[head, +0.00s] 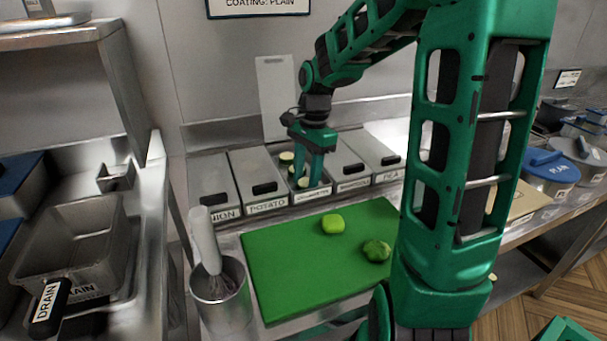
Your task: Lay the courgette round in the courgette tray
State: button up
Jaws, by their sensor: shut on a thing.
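My gripper (308,182) reaches down into the open tray in the row of lidded trays. It is shut on a pale courgette round (304,182), which shows small between the fingertips. The open tray (312,195), the courgette tray, has a front label that I can only partly read. Other pale rounds with green edges (287,157) lie in it. The fingers hide part of the inside, so I cannot tell whether the held round touches the tray floor.
A green board (290,270) in front bears two green pieces (333,223) (377,250). Closed trays (258,180) flank the open one; a grey lid (275,95) stands behind it.

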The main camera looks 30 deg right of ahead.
jog(key=o, duration=0.9)
jog(key=shift+c, duration=0.2)
notch_tip(320, 180, up, 11)
jog(key=d, duration=0.1)
jog(key=shift+w+d+f, duration=0.15)
jog(key=shift+w+f, duration=0.05)
